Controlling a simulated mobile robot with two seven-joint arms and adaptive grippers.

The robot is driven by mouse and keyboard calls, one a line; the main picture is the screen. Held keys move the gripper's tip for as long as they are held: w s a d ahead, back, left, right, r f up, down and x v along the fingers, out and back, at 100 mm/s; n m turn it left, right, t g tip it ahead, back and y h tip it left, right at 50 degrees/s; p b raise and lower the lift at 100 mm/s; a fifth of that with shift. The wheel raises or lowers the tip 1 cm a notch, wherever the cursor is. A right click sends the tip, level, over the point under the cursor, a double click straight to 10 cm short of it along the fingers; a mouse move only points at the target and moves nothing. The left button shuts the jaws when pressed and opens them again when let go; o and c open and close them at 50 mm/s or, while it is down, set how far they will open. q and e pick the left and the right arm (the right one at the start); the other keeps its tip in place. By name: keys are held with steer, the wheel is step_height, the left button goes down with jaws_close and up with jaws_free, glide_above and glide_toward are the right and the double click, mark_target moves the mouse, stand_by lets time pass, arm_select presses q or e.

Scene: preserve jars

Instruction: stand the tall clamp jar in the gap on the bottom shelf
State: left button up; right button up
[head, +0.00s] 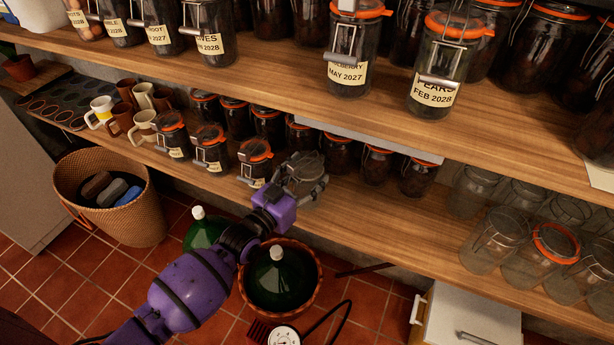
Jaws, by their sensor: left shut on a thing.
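My left gripper (302,180) reaches in from the lower left to the front edge of the lower shelf (362,217). It is shut on a greyish glass jar (309,166), which is largely covered by the fingers. I cannot tell whether this jar's base touches the shelf. To its left stand dark filled clamp jars with orange seals (211,150), the nearest of them (256,160) close beside the gripper. To its right and behind are more dark jars (376,165). Bare wood shows between the held jar and the empty jars at the right. My right gripper is not in view.
Empty glass jars (492,240) crowd the lower shelf's right end. Mugs (143,127) stand at its left. The upper shelf (290,68) with labelled jars overhangs the back. Below are a wicker basket (140,215), green bottles (279,280) and a white cabinet (470,315).

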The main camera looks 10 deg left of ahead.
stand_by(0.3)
arm_select(q)
steer(key=shift+f, duration=0.15)
steer(key=o, duration=1.8)
steer(key=shift+f, duration=0.1)
